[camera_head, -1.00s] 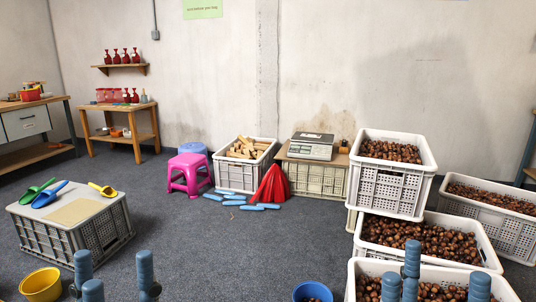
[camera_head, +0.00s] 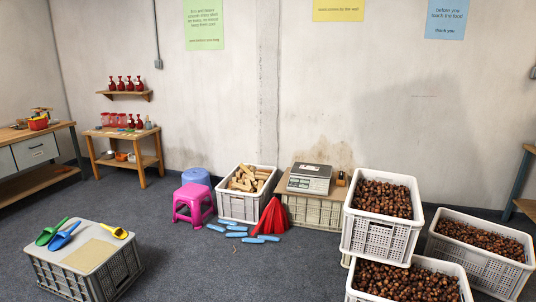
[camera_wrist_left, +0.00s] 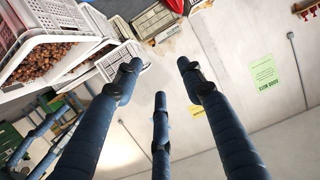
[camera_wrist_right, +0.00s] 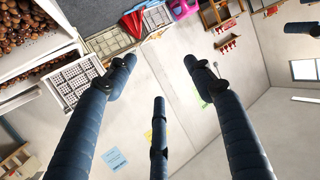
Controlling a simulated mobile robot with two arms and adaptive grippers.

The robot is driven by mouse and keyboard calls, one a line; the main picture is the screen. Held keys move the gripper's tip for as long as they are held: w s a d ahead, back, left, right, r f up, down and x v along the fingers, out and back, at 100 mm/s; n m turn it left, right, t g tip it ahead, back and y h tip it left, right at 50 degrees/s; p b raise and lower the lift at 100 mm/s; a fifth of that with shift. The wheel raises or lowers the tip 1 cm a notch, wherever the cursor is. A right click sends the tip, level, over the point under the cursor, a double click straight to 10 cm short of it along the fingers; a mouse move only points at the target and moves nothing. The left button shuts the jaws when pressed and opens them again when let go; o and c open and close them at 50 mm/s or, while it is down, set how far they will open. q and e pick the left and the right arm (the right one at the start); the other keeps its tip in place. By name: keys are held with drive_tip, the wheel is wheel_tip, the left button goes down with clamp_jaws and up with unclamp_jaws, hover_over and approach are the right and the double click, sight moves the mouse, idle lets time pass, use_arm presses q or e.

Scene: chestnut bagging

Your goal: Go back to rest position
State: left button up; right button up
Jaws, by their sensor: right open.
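My left gripper (camera_wrist_left: 157,85) shows in the left wrist view with its blue fingers spread and nothing between them. My right gripper (camera_wrist_right: 160,80) shows in the right wrist view, also with fingers spread and empty. Neither gripper shows in the head view now. Both wrist pictures are turned over, with wall and crates seen past the fingers, so no object is near the fingertips.
Crates of chestnuts (camera_head: 375,238) stand stacked at the right, with another crate (camera_head: 479,262) beside them. A grey crate (camera_head: 110,270) with scoops is at the left. A pink stool (camera_head: 193,202) and a scale (camera_head: 309,180) stand farther back.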

use_arm(q)
drive_tip(key=s+a+f+g+y+p, duration=0.1)
drive_tip(key=s+a+f+g+p, duration=0.3)
drive_tip(key=s, duration=0.9)
drive_tip(key=s+a+f+g+y+p, duration=0.1)
drive_tip(key=s+a+f+g+p, duration=0.2)
drive_tip(key=s, duration=1)
drive_tip(key=s+a+f+g+y+p, duration=0.2)
drive_tip(key=s+a+f+g+p, duration=0.2)
drive_tip(key=s+p, duration=0.6)
drive_tip(key=s+f+g, duration=0.2)
drive_tip(key=s, duration=0.1)
drive_tip(key=shift+s+a+f+n+g, duration=0.15)
drive_tip(key=shift+s+a+n+g, duration=0.1)
drive_tip(key=shift+a+n+g, duration=0.1)
use_arm(e)
drive_tip(key=s+d+f+g+h, duration=0.1)
drive_tip(key=s+d+f+g, duration=0.3)
drive_tip(key=s, duration=0.9)
drive_tip(key=s+d+f+g+h, duration=0.1)
drive_tip(key=s+d+f+g, duration=0.2)
drive_tip(key=s, duration=1)
drive_tip(key=s+d+f+g+h, duration=0.2)
drive_tip(key=s+d+f+g, duration=0.2)
drive_tip(key=s, duration=0.9)
wheel_tip(320, 180, down, 2)
drive_tip(key=g, duration=0.2)
drive_tip(key=shift+s+d+f+m+g, duration=0.15)
drive_tip(key=shift+s+d+m+g, duration=0.1)
drive_tip(key=shift+d+m+g, duration=0.1)
